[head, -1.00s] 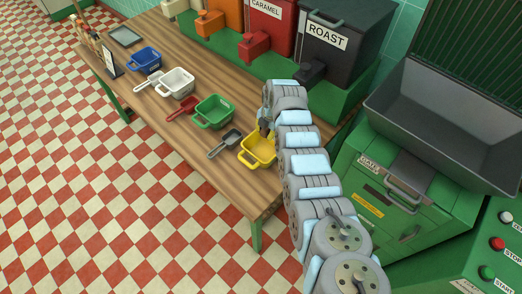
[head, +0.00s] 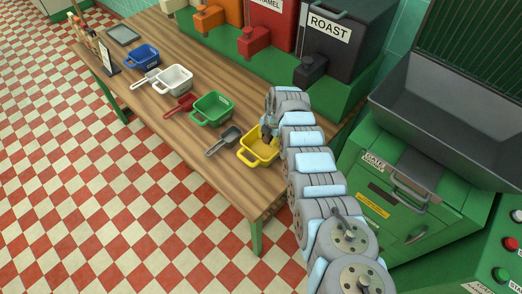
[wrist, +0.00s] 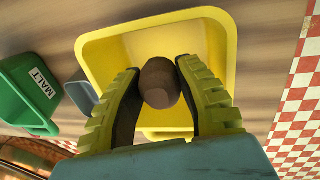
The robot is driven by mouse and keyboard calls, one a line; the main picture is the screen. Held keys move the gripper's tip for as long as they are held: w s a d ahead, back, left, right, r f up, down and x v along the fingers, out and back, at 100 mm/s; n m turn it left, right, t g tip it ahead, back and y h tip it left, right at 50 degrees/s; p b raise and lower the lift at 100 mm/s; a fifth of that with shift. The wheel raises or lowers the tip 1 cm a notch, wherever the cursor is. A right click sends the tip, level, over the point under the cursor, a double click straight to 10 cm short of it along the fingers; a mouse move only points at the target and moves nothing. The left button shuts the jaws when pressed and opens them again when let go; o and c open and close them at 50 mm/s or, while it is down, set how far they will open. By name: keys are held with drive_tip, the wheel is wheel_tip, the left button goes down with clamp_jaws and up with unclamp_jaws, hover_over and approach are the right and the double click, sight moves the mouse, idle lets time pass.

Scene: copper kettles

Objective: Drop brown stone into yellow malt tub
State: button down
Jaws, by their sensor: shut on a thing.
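The yellow malt tub (head: 260,153) stands on the wooden table near its right end, and it fills much of the wrist view (wrist: 100,48). My gripper (wrist: 163,85) is shut on the brown stone (wrist: 160,82), which sits between its two yellow-green fingers. In the wrist view the stone lies over the inside of the yellow tub. I cannot tell its exact height above the tub floor. In the head view my gripper (head: 267,134) is at the tub's back right side, and the stone is hidden there.
A green tub (head: 212,108), a white tub (head: 174,79) and a blue tub (head: 143,57) stand in a row to the left. A grey scoop (head: 224,141) and red scoop (head: 180,107) lie beside them. The black ROAST bin (head: 340,40) stands behind.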

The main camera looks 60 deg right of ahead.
drive_tip(key=c, duration=0.7)
unclamp_jaws()
drive_tip(key=shift+r, duration=0.2)
wheel_tip(320, 180, up, 12)
drive_tip(key=s, duration=0.2)
drive_tip(key=shift+a+f, duration=0.2)
drive_tip(key=shift+f, duration=0.05)
idle(0.3)
